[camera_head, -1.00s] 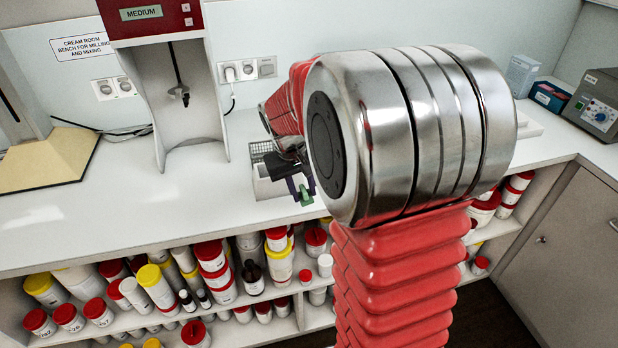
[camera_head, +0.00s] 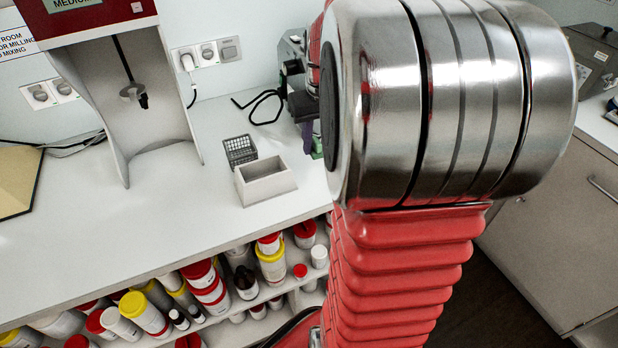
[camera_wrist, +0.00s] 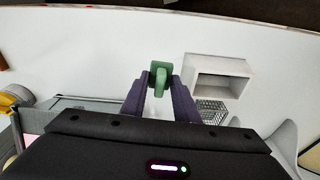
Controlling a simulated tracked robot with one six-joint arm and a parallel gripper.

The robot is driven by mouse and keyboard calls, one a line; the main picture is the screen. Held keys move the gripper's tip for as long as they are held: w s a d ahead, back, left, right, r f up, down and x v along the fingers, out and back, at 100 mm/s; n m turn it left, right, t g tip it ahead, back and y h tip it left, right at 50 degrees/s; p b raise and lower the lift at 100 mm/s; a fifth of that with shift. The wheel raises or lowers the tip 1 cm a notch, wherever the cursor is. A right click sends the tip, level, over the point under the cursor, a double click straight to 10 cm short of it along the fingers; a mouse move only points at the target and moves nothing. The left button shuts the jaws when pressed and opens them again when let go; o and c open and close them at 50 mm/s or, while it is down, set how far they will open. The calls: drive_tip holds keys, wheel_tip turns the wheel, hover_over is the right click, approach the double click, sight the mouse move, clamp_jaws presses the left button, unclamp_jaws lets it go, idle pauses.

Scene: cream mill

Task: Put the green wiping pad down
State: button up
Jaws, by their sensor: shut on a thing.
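The green wiping pad (camera_wrist: 160,68) is between the two purple fingertips of my gripper (camera_wrist: 159,82) in the wrist view. My gripper is shut on it and holds it over the white bench top (camera_wrist: 80,60). I cannot tell how high the pad is above the bench. In the head view my arm hides most of the gripper. Only a purple part and a bit of green show at the arm's left edge, right of the open white box (camera_head: 266,190).
The box also shows in the wrist view (camera_wrist: 217,78), with a dark wire rack (camera_head: 240,150) beside it. A mixer stand (camera_head: 140,100) is at the left. A black cable (camera_head: 262,104) lies at the back. Shelves of jars are below the bench. The bench's front left is clear.

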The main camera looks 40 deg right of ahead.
drive_tip(key=shift+a, duration=0.1)
hover_over(314, 179)
drive_tip(key=shift+s+a+f, duration=0.1)
drive_tip(key=shift+s+f, duration=0.05)
drive_tip(key=shift+f, duration=1.1)
drive_tip(key=shift+s+f, duration=0.15)
drive_tip(key=shift+f, duration=1.1)
drive_tip(key=shift+f, duration=2.3)
drive_tip(key=shift+f, duration=0.15)
drive_tip(key=o, duration=0.9)
drive_tip(key=shift+o, duration=0.2)
wheel_tip(314, 179, up, 14)
drive_tip(key=s, duration=0.2)
drive_tip(key=shift+s+a+f, duration=0.2)
drive_tip(key=shift+a, duration=0.05)
